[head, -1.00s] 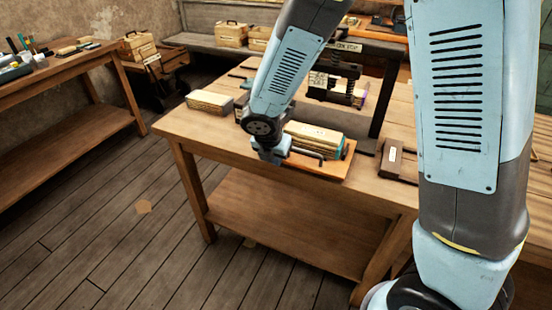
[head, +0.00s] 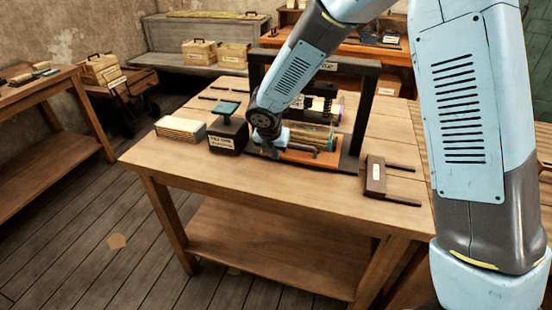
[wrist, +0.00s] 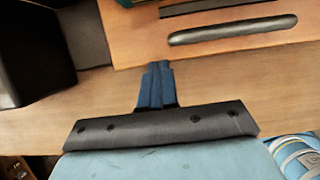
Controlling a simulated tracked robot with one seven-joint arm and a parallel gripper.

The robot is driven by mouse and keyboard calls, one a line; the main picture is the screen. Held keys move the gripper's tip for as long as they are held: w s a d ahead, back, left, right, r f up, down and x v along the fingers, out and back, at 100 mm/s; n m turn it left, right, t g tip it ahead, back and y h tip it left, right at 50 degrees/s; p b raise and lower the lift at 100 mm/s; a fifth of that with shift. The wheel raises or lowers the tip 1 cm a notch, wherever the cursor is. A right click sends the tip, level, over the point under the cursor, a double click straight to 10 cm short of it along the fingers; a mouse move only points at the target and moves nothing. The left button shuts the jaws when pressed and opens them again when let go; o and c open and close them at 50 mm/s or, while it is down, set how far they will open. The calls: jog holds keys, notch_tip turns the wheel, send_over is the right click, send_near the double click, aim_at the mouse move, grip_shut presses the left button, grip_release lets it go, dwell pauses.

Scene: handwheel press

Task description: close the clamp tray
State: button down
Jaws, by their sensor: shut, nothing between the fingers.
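The orange-brown clamp tray (head: 326,162) sits on the bench within the dark press frame (head: 366,105). A bundle of paper with a teal edge (head: 316,134) lies on it. A grey bar handle (head: 303,149) runs along the tray's front; it also shows in the wrist view (wrist: 232,29). My gripper (head: 272,152) is at the tray's front left, its blue fingers (wrist: 157,68) shut and empty. In the wrist view the fingertips end at the tray's near edge, left of the handle; I cannot tell whether they touch. My arm hides part of the press.
A dark labelled block with a teal-topped stamp (head: 227,138) stands just left of my gripper. A paper stack (head: 181,129) lies farther left. A brown block with dark rods (head: 375,178) lies to the right. The bench front (head: 240,185) is clear.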

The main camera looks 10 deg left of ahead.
jog(key=shift+w+d+f, duration=0.1)
jog(key=shift+w+d, duration=0.05)
jog(key=shift+w, duration=0.35)
jog(key=shift+w+d, duration=0.15)
jog(key=shift+w, duration=0.3)
